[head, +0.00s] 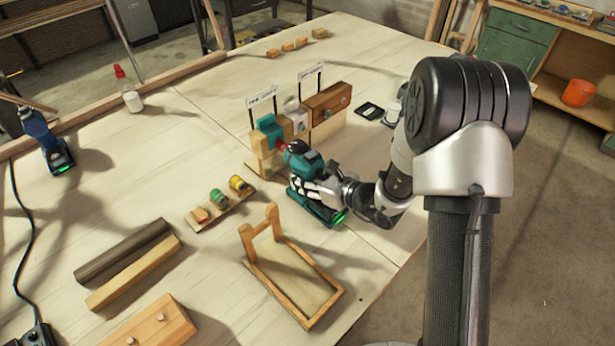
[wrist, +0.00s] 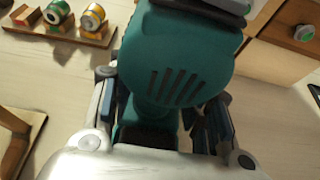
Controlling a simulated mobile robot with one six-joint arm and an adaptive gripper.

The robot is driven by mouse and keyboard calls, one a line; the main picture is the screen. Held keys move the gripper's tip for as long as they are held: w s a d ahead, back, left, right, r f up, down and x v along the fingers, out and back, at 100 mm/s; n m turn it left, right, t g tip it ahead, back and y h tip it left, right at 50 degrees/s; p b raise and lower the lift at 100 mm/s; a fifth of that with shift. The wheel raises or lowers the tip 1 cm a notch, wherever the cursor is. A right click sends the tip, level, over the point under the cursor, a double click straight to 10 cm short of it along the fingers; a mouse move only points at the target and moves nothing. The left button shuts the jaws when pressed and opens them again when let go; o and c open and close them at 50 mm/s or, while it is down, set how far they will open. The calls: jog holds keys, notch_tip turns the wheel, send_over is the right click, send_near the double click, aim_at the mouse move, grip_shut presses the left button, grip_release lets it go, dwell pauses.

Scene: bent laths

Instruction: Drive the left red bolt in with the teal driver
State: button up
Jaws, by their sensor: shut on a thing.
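My gripper (head: 325,188) is shut on the grip of the teal driver (head: 302,160). In the wrist view the fingers (wrist: 160,115) close around the grip, and the driver's vented teal housing (wrist: 175,65) fills the middle. In the head view the driver's nose points up and left toward a wooden block (head: 260,145) with a teal clamp (head: 270,127) on it. A small red spot (head: 282,148) shows between the nose and the block; I cannot tell whether it is the left red bolt, or whether the tip touches it. The tip is hidden in the wrist view.
A brown wooden block (head: 327,103) stands behind and right of the driver. A rack of coloured spools (head: 218,210) lies to its left, a wooden frame (head: 290,290) in front. A blue driver (head: 42,140) stands far left. The back of the table is mostly clear.

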aim_at(319, 172)
jog(key=shift+d+r, duration=0.1)
jog(key=shift+r, duration=0.05)
jog(key=shift+s+d, duration=1.05)
jog(key=shift+r, duration=0.2)
jog(key=shift+r+p, duration=1.05)
jog(key=shift+r, duration=0.85)
jog(key=shift+d, duration=0.1)
